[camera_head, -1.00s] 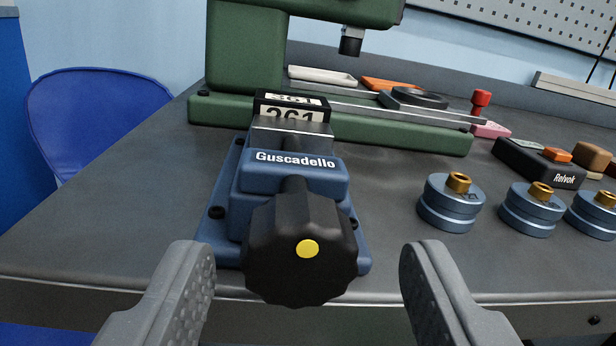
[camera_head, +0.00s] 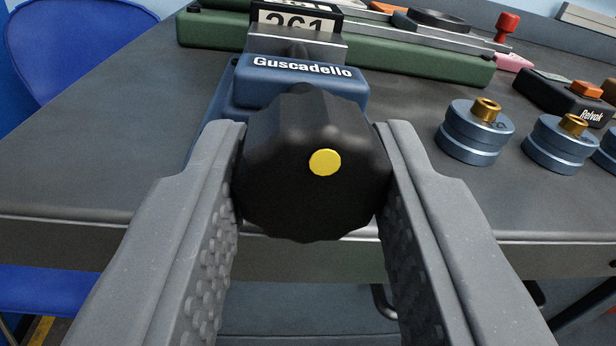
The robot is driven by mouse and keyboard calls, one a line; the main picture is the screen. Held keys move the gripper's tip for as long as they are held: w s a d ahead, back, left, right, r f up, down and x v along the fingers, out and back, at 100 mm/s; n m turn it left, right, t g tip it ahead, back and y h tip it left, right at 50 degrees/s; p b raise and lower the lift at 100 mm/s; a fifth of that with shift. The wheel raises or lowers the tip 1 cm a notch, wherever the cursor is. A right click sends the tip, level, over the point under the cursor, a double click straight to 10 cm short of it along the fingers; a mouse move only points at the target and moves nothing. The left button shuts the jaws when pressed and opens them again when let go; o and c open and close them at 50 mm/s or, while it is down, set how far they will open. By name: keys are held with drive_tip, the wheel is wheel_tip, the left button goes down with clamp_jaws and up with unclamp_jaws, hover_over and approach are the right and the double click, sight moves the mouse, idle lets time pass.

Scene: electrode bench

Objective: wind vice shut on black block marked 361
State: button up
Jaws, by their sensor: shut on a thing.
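The blue vice (camera_head: 262,84) marked Guscadello stands on the bench near its front edge. Its round black knob (camera_head: 285,190) faces me, with a yellow dot (camera_head: 325,162) right of its centre. My gripper (camera_head: 312,180) is shut on the knob, one finger against each side. The black block (camera_head: 298,22) with a pale label reading 361 stands behind the vice's metal jaw plate (camera_head: 300,42). The block's lower part is hidden, so I cannot tell whether the jaws touch it.
A green machine base (camera_head: 420,62) lies behind the vice. Several blue cylinders with brass tops (camera_head: 474,132) stand on the right. A black Relvok box (camera_head: 560,97) is behind them. A blue chair (camera_head: 70,40) is at the left. The bench (camera_head: 100,150) left of the vice is clear.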

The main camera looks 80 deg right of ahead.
drive_tip(key=shift+d+r, duration=0.1)
drive_tip(key=shift+d, duration=0.35)
drive_tip(key=shift+m+b, duration=0.75)
drive_tip(key=shift+m, duration=0.35)
drive_tip(key=m+b, duration=0.2)
drive_tip(key=m, duration=0.1)
drive_tip(key=shift+d+b, duration=0.1)
drive_tip(key=shift+b, duration=0.2)
drive_tip(key=m+b, duration=0.2)
drive_tip(key=m, duration=0.1)
drive_tip(key=m+b, duration=0.1)
drive_tip(key=shift+f+m+y+b, duration=0.3)
drive_tip(key=shift+m+y+b, duration=0.05)
drive_tip(key=shift+m+y, duration=0.05)
drive_tip(key=m+b, duration=0.4)
drive_tip(key=shift+s+f, duration=0.1)
drive_tip(key=m+t+b, duration=0.1)
drive_tip(key=m+b, duration=0.4)
drive_tip(key=shift+y, duration=0.4)
drive_tip(key=shift+r, duration=0.2)
